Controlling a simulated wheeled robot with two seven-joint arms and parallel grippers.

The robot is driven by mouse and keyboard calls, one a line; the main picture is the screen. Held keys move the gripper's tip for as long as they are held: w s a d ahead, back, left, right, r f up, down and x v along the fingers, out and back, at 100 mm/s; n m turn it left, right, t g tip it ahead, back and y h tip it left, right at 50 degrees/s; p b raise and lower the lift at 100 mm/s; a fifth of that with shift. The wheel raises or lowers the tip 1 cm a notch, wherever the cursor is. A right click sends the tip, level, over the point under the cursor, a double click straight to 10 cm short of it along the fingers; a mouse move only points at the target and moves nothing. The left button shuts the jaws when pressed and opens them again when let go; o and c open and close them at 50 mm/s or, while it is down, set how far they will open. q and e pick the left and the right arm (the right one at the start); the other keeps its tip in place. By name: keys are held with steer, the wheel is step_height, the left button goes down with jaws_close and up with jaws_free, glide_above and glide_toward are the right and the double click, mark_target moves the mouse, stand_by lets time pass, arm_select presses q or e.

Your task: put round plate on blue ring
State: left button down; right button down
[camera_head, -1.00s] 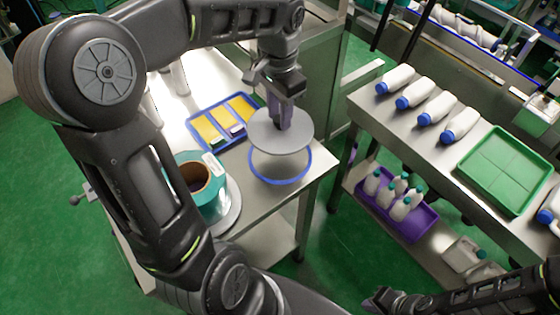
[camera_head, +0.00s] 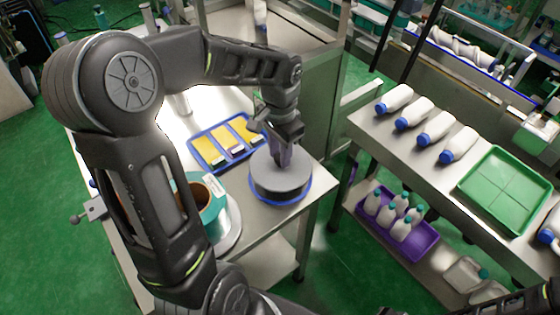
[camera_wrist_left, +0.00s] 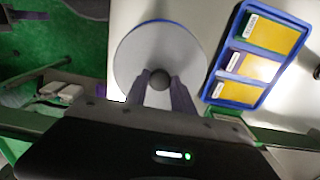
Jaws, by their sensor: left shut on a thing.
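The round plate (camera_head: 273,176) is a flat grey disc. In the head view it is low over the blue ring (camera_head: 281,200), which lies on the steel table near its right corner; a dark band shows between plate and ring. I cannot tell whether the plate touches anything below it. My left gripper (camera_head: 284,160) points down and is shut on the plate's central knob. The left wrist view shows the dark round knob (camera_wrist_left: 160,80) between the two fingertips, with the plate (camera_wrist_left: 150,50) around it and a thin blue edge at its far rim. My right gripper is not clearly visible.
A blue tray (camera_head: 208,160) with yellow packs lies just behind the ring. A teal-and-brown roll (camera_head: 218,208) stands to the left, close to my arm. A second steel table to the right holds white bottles (camera_head: 411,112) and a green tray (camera_head: 507,190).

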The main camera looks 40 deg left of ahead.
arm_select(q)
steer(key=shift+f, duration=1.85)
steer(key=shift+f, duration=0.15)
steer(key=c, duration=1.1)
jaws_free()
step_height(320, 180, up, 12)
steer(key=shift+r, duration=0.2)
